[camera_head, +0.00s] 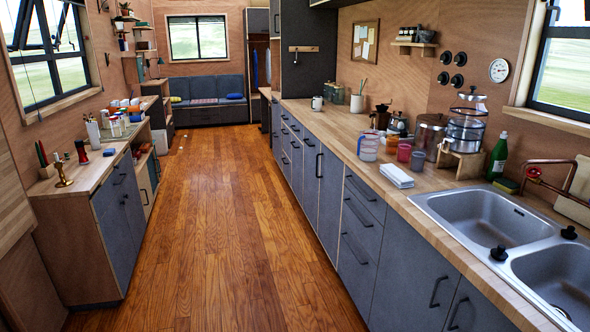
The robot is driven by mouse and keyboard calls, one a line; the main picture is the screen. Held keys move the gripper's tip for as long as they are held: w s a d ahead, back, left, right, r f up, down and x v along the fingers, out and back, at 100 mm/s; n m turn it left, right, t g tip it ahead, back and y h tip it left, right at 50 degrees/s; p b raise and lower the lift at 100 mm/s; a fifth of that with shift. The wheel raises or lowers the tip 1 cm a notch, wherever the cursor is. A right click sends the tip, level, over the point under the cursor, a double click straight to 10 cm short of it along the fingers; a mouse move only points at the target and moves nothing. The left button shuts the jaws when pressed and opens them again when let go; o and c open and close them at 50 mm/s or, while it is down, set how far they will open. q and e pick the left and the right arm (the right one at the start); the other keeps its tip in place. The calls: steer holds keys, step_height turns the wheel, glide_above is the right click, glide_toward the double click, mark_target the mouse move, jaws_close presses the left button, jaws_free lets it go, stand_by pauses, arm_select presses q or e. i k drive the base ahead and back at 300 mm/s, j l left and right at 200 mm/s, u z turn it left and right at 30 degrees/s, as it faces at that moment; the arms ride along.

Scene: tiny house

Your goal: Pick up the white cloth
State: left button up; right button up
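A folded white cloth (397,175) lies flat on the wooden counter (340,120) on the right, near its front edge and to the left of the sink. It looks like a small flat stack with faint stripes along its edge. Nothing lies on top of it. Neither of my grippers shows in the head view.
The wooden floor (215,220) between the counters is clear.

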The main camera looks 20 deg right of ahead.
mark_target(393, 172)
steer(key=i+z, duration=0.15)
steer(key=i, duration=0.55)
steer(key=i+j+z, duration=0.15)
steer(key=i, duration=0.55)
steer(key=i+j+z, duration=0.2)
steer(key=i+z, duration=0.15)
steer(key=i+j+z, duration=0.75)
steer(key=i+j, duration=0.05)
steer(key=i, duration=0.05)
